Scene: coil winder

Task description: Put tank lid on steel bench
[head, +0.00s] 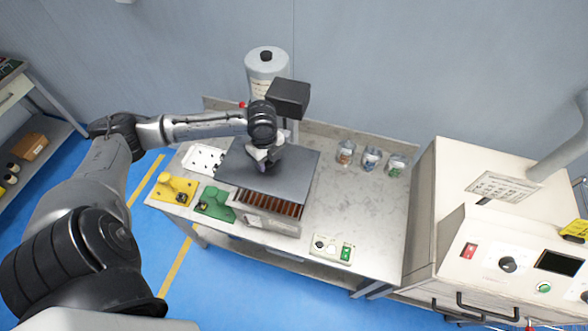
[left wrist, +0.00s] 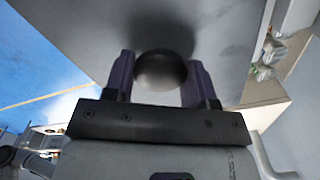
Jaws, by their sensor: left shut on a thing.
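The tank lid (head: 295,165) is a flat dark grey plate. It lies over the back part of a steel tank (head: 266,220) and leaves the front part open, showing a row of copper-brown pieces. I cannot tell whether it rests on the tank or is lifted slightly. My left gripper (head: 266,158) is over the lid's middle, shut on its round dark knob (left wrist: 161,71), which sits between both fingers in the left wrist view. The steel bench (head: 345,210) carries the tank and has bare surface to its right. My right gripper is not in view.
Yellow (head: 173,189) and green (head: 214,203) fixtures and a white tray (head: 203,158) stand left of the tank. Several bottles (head: 370,158) stand at the back right. A small switch panel (head: 332,249) sits at the front edge. A cream machine (head: 480,225) stands right of the bench.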

